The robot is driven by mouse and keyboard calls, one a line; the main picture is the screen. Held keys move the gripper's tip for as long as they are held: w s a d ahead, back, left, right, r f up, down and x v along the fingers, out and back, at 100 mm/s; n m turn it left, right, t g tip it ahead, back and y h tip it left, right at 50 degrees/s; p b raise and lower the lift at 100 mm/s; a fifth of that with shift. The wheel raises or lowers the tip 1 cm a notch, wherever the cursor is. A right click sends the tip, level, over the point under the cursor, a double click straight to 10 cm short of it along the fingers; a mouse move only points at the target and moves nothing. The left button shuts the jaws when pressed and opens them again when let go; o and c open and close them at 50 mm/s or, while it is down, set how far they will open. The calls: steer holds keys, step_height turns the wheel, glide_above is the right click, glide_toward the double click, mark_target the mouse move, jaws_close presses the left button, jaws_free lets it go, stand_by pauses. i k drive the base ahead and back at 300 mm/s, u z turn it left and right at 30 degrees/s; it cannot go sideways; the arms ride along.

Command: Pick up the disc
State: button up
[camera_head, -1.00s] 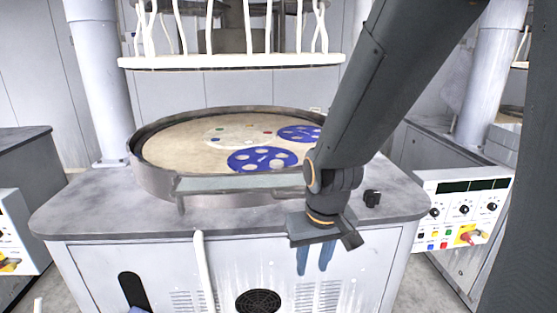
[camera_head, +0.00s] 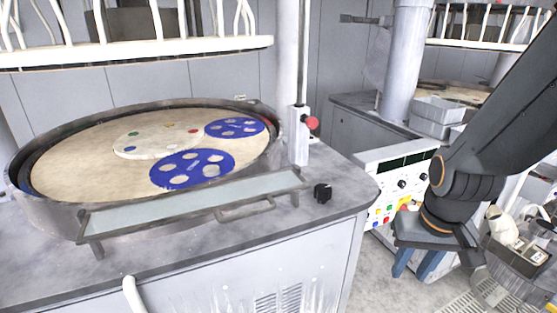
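A round polishing platen with a tan surface (camera_head: 62,178) and a dark raised rim sits on the grey machine top at left. On it lie a blue disc with several round openings (camera_head: 190,181) near the front, a second blue disc (camera_head: 235,120) further back at right, and a white disc with coloured dots (camera_head: 150,148) at the centre. My gripper (camera_head: 416,264) hangs at the right, well away from all the discs. Its two blue fingers point down with a gap between them, and nothing shows between them.
A pale glass shelf with a handle (camera_head: 190,203) runs along the platen's front edge. A control panel (camera_head: 385,205) is behind my gripper. Grey trays (camera_head: 437,110) stand further back.

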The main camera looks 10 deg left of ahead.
mark_target(210, 171)
steer(key=z, duration=0.65)
steer(key=i, duration=0.3)
steer(key=u, duration=1.7)
